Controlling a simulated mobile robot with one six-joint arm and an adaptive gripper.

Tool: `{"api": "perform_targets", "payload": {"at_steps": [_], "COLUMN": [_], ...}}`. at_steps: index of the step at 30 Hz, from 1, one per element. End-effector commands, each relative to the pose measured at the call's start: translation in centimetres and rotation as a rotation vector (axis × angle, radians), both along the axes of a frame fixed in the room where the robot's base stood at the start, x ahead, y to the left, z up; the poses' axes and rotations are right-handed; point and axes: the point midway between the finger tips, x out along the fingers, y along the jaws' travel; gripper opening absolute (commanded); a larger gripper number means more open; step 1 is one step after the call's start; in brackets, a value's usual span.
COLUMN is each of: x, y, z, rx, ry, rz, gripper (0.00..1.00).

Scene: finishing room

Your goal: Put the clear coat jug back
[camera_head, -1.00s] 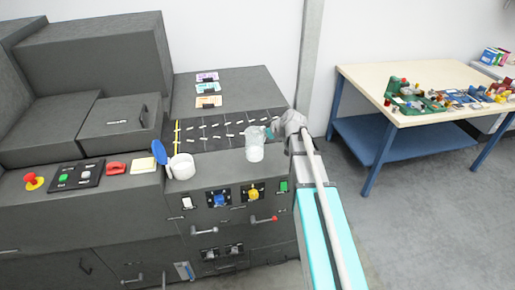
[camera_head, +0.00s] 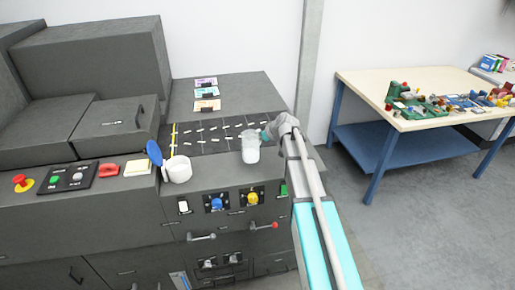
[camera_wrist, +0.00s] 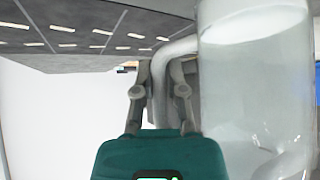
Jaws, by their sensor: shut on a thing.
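The clear coat jug (camera_head: 250,147) is a translucent whitish jug with a handle. It stands out at the right front part of the grey machine top in the head view; whether it touches the surface I cannot tell. In the wrist view the jug (camera_wrist: 255,85) fills the right side, and its handle runs between my fingers. My gripper (camera_head: 270,133) is shut on the jug's handle, from the right side. The fingers also show in the wrist view (camera_wrist: 160,90).
A white pot (camera_head: 178,170) with a blue lid tilted up stands left of the jug. Knobs and levers line the machine's front (camera_head: 235,205). Three coloured cards (camera_head: 207,93) lie behind. A workbench (camera_head: 450,78) with parts stands at the right, apart from the machine.

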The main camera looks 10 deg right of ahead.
Motion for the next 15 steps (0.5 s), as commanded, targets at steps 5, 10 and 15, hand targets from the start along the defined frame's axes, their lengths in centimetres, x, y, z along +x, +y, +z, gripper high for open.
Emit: {"api": "perform_targets", "payload": {"at_steps": [5,10,15], "x": [0.0,0.3,0.9], "y": [0.0,0.0,0.1], "z": [0.0,-0.4,-1.6], "rx": [0.000,0.001,0.001], "ry": [0.000,0.000,0.000], "rz": [0.000,0.001,0.001], "gripper": [0.00,0.00,0.00]}}
